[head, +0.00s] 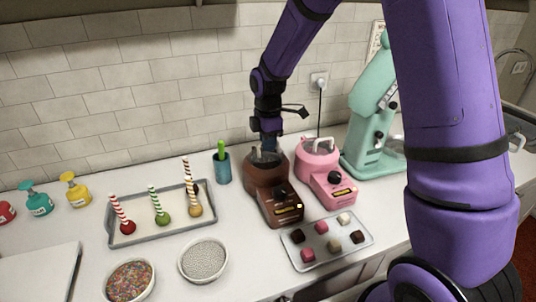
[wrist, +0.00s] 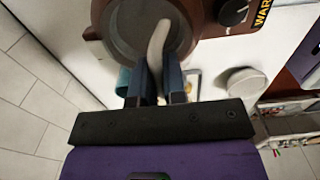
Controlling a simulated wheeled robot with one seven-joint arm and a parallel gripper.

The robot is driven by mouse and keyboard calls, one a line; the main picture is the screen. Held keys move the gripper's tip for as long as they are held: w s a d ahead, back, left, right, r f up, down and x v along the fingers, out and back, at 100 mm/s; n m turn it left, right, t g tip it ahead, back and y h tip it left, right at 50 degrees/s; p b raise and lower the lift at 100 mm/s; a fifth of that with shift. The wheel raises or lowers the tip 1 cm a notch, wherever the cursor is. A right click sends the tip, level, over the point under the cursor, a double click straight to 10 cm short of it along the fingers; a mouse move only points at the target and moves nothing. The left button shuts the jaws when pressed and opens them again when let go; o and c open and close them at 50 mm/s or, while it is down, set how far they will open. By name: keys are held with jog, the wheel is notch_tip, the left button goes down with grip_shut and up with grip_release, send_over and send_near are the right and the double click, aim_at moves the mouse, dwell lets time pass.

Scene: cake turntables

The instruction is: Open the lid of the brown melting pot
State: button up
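The brown melting pot (head: 281,208) stands on the white counter, with its control box towards the front. In the wrist view its brown rim (wrist: 100,20) surrounds a dark grey round lid (wrist: 128,30). A pale curved lid handle (wrist: 157,42) runs down between my fingers. My gripper (head: 268,148) is directly over the pot, pointing down. In the wrist view my gripper (wrist: 157,72) has its two dark fingers close on either side of the handle, with little gap. The lid appears seated on the pot. The fingers partly hide the handle's lower end.
A pink melting pot (head: 320,160) stands close on the right, with a mint mixer (head: 368,130) behind it. A tray of chocolates (head: 327,257) lies in front. A blue cup (head: 222,170) stands close on the left, and a cake-pop tray (head: 122,240) lies farther left.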

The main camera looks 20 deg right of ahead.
jog(key=shift+w+r, duration=1.6)
jog(key=shift+w, duration=0.3)
jog(key=shift+w+f, duration=0.15)
jog(key=shift+w, duration=1.8)
jog(key=shift+w+f, duration=0.2)
jog(key=shift+w, duration=1.8)
jog(key=shift+w+f, duration=0.15)
jog(key=shift+w, duration=1.8)
jog(key=o, duration=1.2)
jog(key=shift+r, duration=3.5)
